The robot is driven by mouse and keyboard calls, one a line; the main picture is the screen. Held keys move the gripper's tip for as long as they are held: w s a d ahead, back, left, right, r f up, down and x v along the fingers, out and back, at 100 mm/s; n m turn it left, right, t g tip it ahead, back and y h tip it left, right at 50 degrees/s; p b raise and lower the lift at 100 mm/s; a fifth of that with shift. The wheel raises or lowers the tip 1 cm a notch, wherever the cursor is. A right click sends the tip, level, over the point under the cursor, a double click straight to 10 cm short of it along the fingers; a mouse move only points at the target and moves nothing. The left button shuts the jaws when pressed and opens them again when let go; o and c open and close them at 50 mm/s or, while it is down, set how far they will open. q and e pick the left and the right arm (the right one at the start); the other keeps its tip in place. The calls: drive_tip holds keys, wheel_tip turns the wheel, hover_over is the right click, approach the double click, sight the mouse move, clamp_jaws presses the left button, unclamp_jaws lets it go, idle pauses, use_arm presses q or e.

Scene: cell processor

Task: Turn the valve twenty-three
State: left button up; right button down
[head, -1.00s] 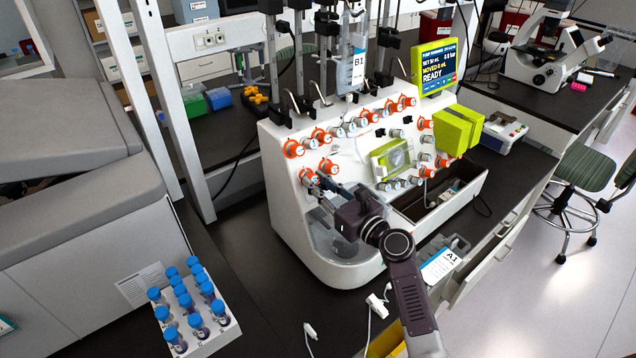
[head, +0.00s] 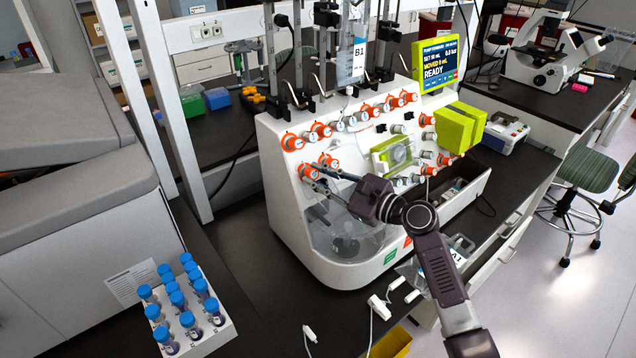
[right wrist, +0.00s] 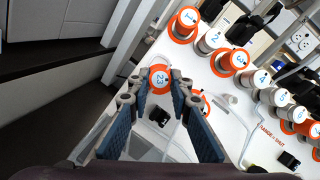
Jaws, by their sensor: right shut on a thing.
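Valve twenty-three (right wrist: 160,78) is a round knob with an orange rim and a white face marked 23. In the right wrist view it sits between the fingertips of my right gripper (right wrist: 157,86), which is shut on it. In the head view this valve (head: 307,172) is the lower-left orange knob on the front of the white cell processor (head: 281,185). My right gripper (head: 322,177) reaches it from the lower right. My left gripper is not in view.
Another orange knob (head: 328,161) stands close to the right of the gripped valve. A row of valves (head: 365,112) runs above. A rack of blue-capped tubes (head: 222,335) stands at the lower left. The screen (head: 438,63) reads READY. An open drawer (head: 482,188) is at right.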

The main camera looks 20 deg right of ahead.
drive_tip(key=n+g, duration=0.1)
drive_tip(key=n, duration=0.2)
drive_tip(key=n+g+b, duration=0.1)
drive_tip(key=n, duration=0.3)
drive_tip(key=shift+w+d+r+n+g+y, duration=0.1)
drive_tip(key=shift+r+n+g+y, duration=0.05)
drive_tip(key=shift+n+g+y, duration=0.2)
drive_tip(key=shift+n+g+p, duration=0.3)
drive_tip(key=shift+n+g, duration=0.65)
drive_tip(key=shift+n, duration=1.3)
drive_tip(key=c, duration=1.7)
unclamp_jaws()
drive_tip(key=shift+c, duration=0.2)
drive_tip(key=v, duration=1.2)
drive_tip(key=shift+r, duration=0.3)
